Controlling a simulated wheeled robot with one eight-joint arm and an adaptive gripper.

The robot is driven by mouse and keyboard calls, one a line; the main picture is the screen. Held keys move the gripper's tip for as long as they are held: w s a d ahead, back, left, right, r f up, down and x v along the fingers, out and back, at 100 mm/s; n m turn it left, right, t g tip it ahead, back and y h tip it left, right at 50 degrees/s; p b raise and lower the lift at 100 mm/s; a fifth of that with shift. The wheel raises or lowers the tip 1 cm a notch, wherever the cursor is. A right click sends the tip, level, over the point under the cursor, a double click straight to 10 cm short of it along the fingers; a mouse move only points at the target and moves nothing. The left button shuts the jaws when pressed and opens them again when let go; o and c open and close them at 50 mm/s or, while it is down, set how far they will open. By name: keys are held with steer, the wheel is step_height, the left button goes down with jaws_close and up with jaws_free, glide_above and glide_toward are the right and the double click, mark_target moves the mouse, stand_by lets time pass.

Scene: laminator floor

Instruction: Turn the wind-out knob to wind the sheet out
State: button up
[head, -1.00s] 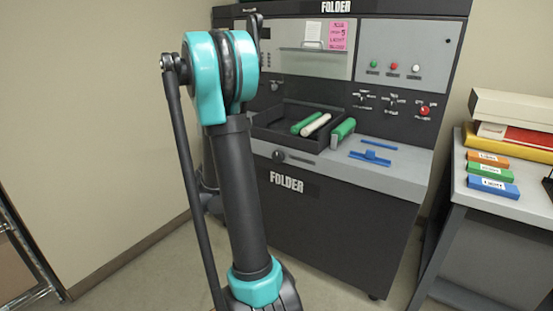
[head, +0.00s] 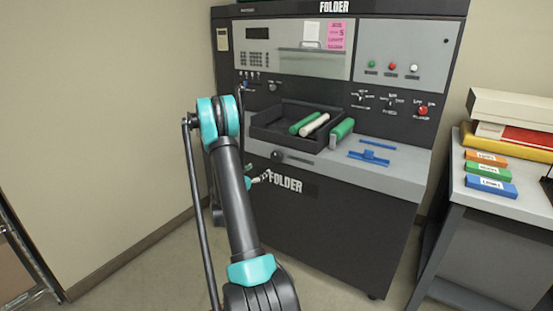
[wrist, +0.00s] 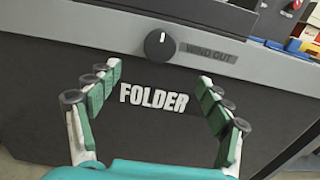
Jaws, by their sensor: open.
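The wind-out knob (wrist: 160,45) is a round black dial with a white pointer mark on the folder's grey front ledge. The label WIND OUT (wrist: 208,54) is to its right. In the head view the knob (head: 278,156) sits below the black tray. My gripper (wrist: 158,75) is open and empty, its two green-padded fingers spread on either side of the FOLDER lettering. In the wrist view the knob shows beyond the fingertips, between them and apart from both. In the head view my gripper is partly hidden behind my arm, in front of the lower panel.
The black tray (head: 262,132) on the ledge holds a green and a white roller. A green block (head: 342,133) and blue parts (head: 370,157) lie to the right. A side table (head: 510,207) with coloured boxes stands at the right.

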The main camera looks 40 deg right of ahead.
mark_target(275, 158)
steer(key=x, duration=1.6)
steer(key=c, duration=1.2)
